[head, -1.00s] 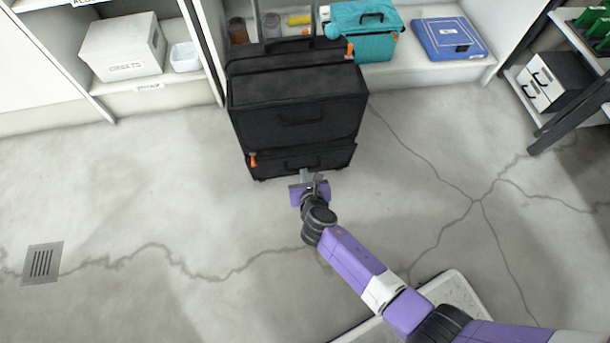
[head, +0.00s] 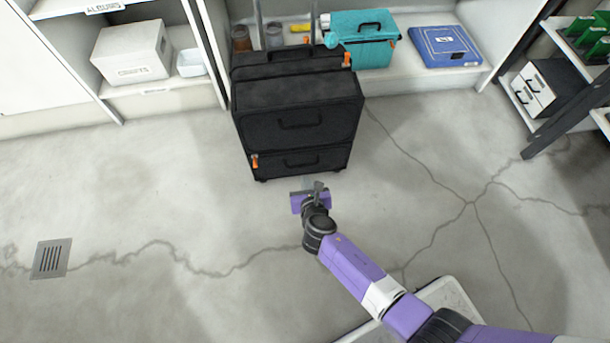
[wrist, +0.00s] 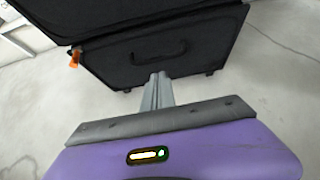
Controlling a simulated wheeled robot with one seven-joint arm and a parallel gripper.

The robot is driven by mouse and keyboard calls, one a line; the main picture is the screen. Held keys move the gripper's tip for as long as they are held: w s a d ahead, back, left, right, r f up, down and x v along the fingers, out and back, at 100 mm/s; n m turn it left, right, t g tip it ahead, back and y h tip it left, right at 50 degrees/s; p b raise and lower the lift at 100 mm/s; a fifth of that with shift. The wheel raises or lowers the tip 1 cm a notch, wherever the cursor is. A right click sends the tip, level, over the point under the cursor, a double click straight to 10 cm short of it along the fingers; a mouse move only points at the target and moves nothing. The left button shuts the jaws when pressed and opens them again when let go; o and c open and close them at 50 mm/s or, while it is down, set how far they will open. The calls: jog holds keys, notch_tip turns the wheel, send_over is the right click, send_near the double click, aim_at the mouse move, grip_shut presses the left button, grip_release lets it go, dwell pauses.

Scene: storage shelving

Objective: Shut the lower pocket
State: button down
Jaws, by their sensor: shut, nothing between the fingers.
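The black suitcase (head: 296,92) stands upright on the floor with its front facing me. Its lower pocket (head: 318,161) has a small handle and an orange zip pull (head: 255,161) at its left end; the front panel looks flush with the pocket above. The upper pocket (head: 270,131) is above it. My gripper (head: 308,183) is shut and empty, just in front of the lower pocket. In the wrist view the closed fingers (wrist: 158,84) point at the lower pocket (wrist: 120,64), below its handle. I cannot tell whether they touch it.
Behind the suitcase a shelf holds a teal case (head: 362,48), a blue case (head: 444,46) and several jars. A white box (head: 133,54) is on the left shelf. A dark rack (head: 565,95) stands at right. The floor around the suitcase is clear.

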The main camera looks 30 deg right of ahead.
jog(key=p+v, duration=0.4)
jog(key=v, duration=0.4)
jog(key=shift+r, duration=0.55)
jog(key=shift+a, duration=0.1)
